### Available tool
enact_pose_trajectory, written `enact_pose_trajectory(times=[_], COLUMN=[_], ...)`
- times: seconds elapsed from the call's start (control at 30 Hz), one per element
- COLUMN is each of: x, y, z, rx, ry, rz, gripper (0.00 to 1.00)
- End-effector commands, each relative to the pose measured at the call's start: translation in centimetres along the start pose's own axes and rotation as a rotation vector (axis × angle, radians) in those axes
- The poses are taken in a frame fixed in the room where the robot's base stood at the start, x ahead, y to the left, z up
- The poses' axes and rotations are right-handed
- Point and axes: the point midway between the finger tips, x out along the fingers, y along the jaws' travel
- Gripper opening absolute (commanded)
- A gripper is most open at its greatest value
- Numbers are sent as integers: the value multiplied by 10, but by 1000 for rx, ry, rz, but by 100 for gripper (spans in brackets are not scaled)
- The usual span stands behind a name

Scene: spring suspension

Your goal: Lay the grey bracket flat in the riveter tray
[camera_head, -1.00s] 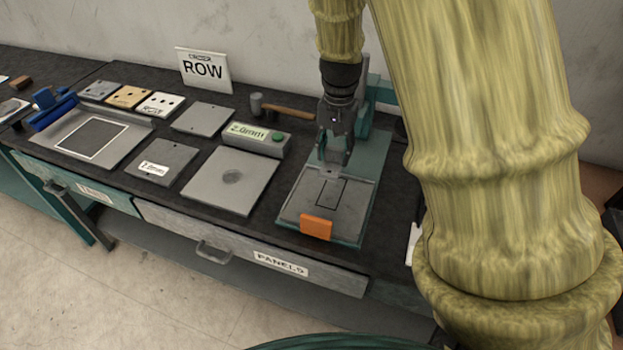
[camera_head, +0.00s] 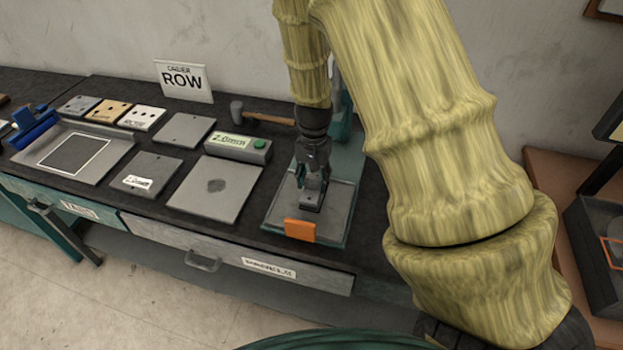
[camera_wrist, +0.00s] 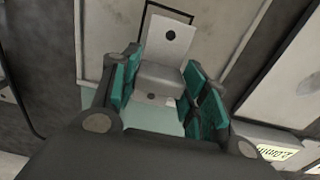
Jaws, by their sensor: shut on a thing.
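The grey bracket (camera_wrist: 162,76) has a raised middle and flat flanges with dark holes. My gripper (camera_wrist: 158,92) is shut on its raised middle, with teal finger pads on both sides. In the head view my gripper (camera_head: 313,186) points down over the riveter tray (camera_head: 278,212), and the bracket (camera_head: 312,208) shows just below the fingertips. The bracket looks about level and very low over the tray; I cannot tell whether it touches. Its far flange overlaps the black outline (camera_wrist: 187,15) on the tray floor. The riveter (camera_head: 350,125) stands behind, partly hidden by my arm.
An orange block (camera_head: 300,230) sits at the tray's front edge. A hammer (camera_head: 262,117) lies behind. A ROW sign (camera_head: 183,80) stands at the wall.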

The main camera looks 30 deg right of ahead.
Motion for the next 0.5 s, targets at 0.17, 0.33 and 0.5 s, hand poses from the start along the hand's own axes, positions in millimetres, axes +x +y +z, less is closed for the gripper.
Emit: enact_pose_trajectory(times=[0.17, 0.33, 0.5], x=[10, 11, 11], y=[1, -2, -3], z=[-1, -2, -2], rx=[4, 1, 0], ry=[-2, -2, -2], rz=[2, 3, 3], gripper=[10, 10, 66])
